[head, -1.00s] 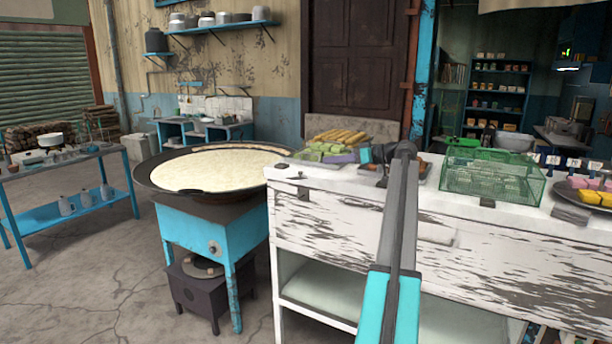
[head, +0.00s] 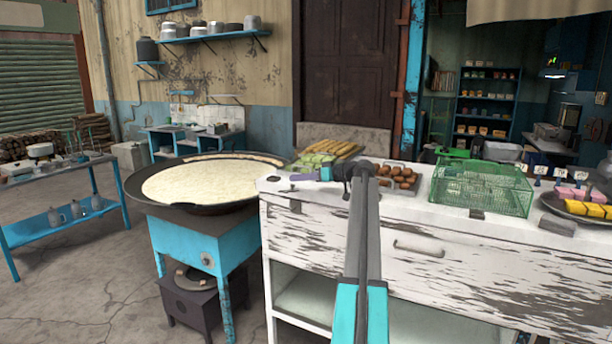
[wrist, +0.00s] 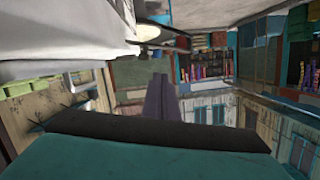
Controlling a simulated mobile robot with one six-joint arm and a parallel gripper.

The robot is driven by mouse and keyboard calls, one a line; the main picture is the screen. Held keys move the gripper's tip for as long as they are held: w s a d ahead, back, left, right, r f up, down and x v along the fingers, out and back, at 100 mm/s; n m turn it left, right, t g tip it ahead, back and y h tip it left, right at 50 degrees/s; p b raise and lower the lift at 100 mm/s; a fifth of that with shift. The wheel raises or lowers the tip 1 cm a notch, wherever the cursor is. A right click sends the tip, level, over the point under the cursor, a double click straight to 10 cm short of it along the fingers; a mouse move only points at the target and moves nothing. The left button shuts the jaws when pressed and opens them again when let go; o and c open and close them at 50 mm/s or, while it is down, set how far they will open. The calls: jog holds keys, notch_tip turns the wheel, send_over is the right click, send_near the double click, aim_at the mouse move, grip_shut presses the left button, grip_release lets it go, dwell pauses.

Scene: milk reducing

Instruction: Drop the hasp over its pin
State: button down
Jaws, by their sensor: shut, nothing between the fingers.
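My gripper (head: 304,177) is shut and empty, its slim grey-purple fingers pointing left over the counter's left end in the head view. In the wrist view the closed fingers (wrist: 160,95) stand mid-picture with nothing between them. A green mesh box (head: 482,187) sits on the counter to the right, well apart from my gripper. A small dark fitting (head: 477,213) shows at its lower front edge, and another dark fitting (head: 296,206) is on the counter front below my gripper. I cannot tell which is the hasp. The pin is too small to make out.
The white counter (head: 340,235) runs to the right. A tray of brown pieces (head: 398,178) is just right of my wrist, with green and yellow food (head: 328,155) behind the fingers. A wide pan of milk (head: 205,182) on a blue stand (head: 205,250) is at left.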

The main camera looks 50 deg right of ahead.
jog(key=shift+s+a+f+p, duration=0.15)
jog(key=shift+a+f+p, duration=0.05)
jog(key=shift+f, duration=0.65)
jog(key=shift+s+a+f+p, duration=0.1)
jog(key=shift+a+f+p, duration=0.05)
jog(key=shift+f, duration=0.7)
jog(key=shift+a+f+b, duration=0.1)
jog(key=shift+a+b, duration=0.05)
jog(key=shift+b, duration=0.35)
